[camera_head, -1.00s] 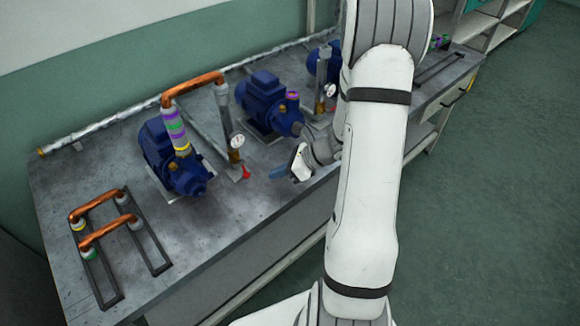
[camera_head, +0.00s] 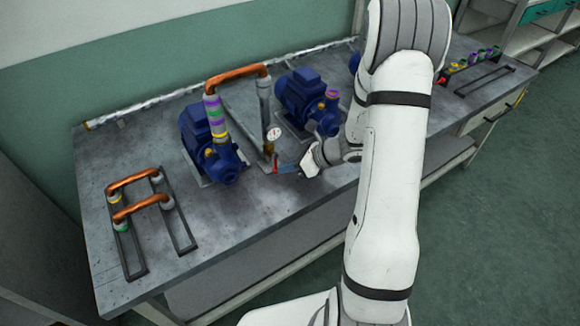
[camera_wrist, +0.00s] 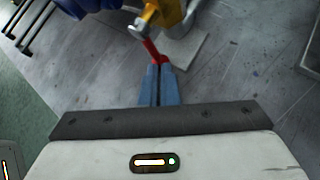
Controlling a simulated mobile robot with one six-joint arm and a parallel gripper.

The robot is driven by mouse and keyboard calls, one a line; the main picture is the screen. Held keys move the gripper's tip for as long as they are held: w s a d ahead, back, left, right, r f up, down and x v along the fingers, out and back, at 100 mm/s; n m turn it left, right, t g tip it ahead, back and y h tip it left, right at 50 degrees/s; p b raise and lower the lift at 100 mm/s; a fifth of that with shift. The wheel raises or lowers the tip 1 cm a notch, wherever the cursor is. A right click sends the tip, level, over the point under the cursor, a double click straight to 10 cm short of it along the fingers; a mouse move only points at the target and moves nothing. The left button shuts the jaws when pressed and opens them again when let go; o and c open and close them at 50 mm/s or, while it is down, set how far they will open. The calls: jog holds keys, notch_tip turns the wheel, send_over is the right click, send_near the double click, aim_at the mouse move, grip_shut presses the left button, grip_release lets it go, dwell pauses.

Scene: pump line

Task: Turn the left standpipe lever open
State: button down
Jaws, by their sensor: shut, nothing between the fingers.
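The left standpipe (camera_head: 264,115) stands on the bench beside the left blue pump, with a round gauge and a brass valve (camera_wrist: 168,12) low on it. Its red lever (camera_head: 274,163) points down toward the bench. In the wrist view the red lever (camera_wrist: 153,51) slants down from a metal nut to my fingertips. My gripper (camera_head: 283,169) is shut, with its blue fingers together and nothing between them. In the wrist view the fingertips (camera_wrist: 160,68) are at the lever's lower end, touching it or very close.
The left pump (camera_head: 208,142) stands left of the standpipe and a middle pump (camera_head: 305,100) behind my wrist. A copper pipe (camera_head: 237,76) arches over to the standpipe. A rack with copper bends (camera_head: 150,222) lies on the bench's left end. Bare bench (camera_head: 245,215) lies in front.

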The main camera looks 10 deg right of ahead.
jog(key=shift+a+f, duration=0.15)
jog(key=shift+a, duration=0.05)
jog(key=shift+a, duration=0.1)
jog(key=shift+r, duration=0.25)
